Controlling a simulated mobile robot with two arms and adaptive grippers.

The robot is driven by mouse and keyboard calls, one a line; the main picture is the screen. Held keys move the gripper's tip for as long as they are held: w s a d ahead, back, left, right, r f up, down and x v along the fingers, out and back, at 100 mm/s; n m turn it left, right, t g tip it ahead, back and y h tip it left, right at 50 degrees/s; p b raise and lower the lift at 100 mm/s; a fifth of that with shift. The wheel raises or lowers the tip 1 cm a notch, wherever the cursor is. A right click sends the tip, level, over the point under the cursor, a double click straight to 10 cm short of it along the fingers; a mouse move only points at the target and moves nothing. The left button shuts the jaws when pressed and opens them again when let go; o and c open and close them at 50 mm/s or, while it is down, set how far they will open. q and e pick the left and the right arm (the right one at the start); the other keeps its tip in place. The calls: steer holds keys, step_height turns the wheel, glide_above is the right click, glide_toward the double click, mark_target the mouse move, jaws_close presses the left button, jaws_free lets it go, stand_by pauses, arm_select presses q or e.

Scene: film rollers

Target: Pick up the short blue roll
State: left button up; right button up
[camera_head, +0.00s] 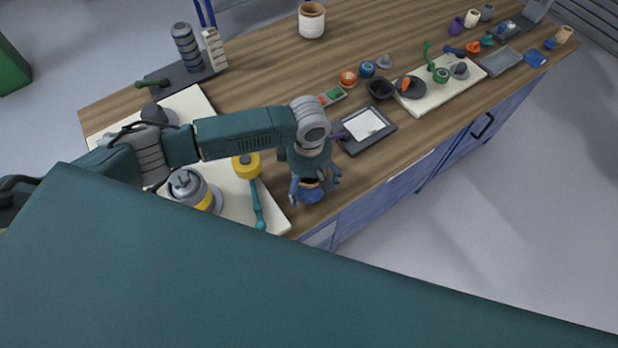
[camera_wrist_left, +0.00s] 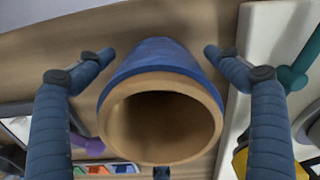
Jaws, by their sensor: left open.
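The short blue roll (camera_wrist_left: 160,58) fills the middle of the left wrist view, a hollow tube with a tan inner core, its open end facing the camera. In the head view the blue roll (camera_head: 313,195) shows partly below my left gripper (camera_head: 315,184), near the counter's front edge. My left gripper (camera_wrist_left: 157,54) is open, one finger on each side of the roll. Gaps show between the fingers and the roll in the wrist view, so it is not gripped. The gripper covers part of the roll in the head view. My right gripper is out of view.
A cream board with a yellow roll (camera_head: 246,166) and a teal tool (camera_head: 257,204) lies close left of the gripper. A grey tray (camera_head: 379,140) lies to the right. Several small items and a second cream board (camera_head: 437,98) stand farther right. The counter's middle back is mostly clear.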

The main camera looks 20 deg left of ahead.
arm_select(q)
steer(key=c, duration=1.4)
steer(key=shift+r, duration=0.1)
